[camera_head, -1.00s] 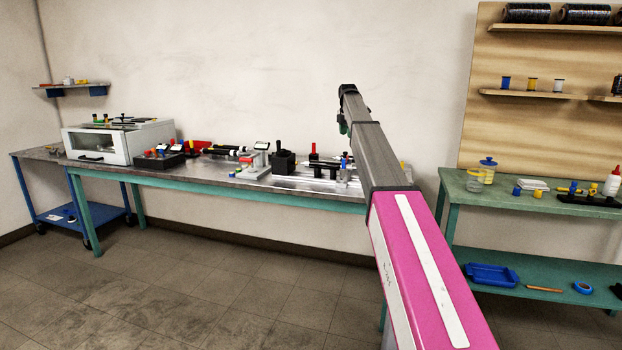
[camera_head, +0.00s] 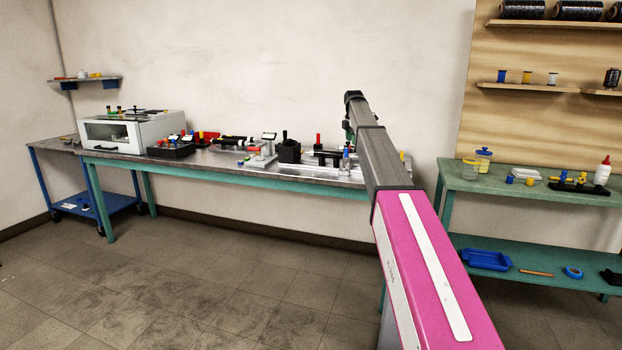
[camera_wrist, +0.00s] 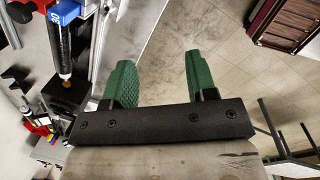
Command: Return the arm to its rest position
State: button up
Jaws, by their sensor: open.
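My gripper (camera_wrist: 158,84) shows in the wrist view with its two green fingers apart and nothing between them. It is over the edge of the metal worktable, with tiled floor seen between and beyond the fingers. In the head view my arm stretches forward from the lower right, and its far end is up in front of the back wall near the right end of the long workbench (camera_head: 230,170). The fingers are mostly hidden there behind the arm.
A dark block with a tube-like tool (camera_wrist: 62,60) stands left of the fingers. The bench holds a white cabinet (camera_head: 110,134), a black tray (camera_head: 170,151) and several fixtures. A green shelf table (camera_head: 540,196) is at right. Open floor (camera_head: 200,270) lies in front.

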jog(key=s+f+m, duration=0.5)
jog(key=s+f, duration=0.7)
jog(key=f, duration=0.3)
jog(key=s+f+m, duration=0.5)
jog(key=s+f, duration=0.7)
jog(key=f, duration=0.2)
jog(key=s+f+m, duration=0.6)
jog(key=s+f, duration=0.1)
jog(key=s, duration=0.7)
jog(key=s+f+m+g, duration=0.1)
jog(key=s+f+m, duration=0.4)
jog(key=s, duration=1)
notch_tip(320, 180, down, 3)
jog(key=shift+d+f+m, duration=0.1)
jog(key=shift+d+m, duration=0.15)
jog(key=shift+m, duration=0.15)
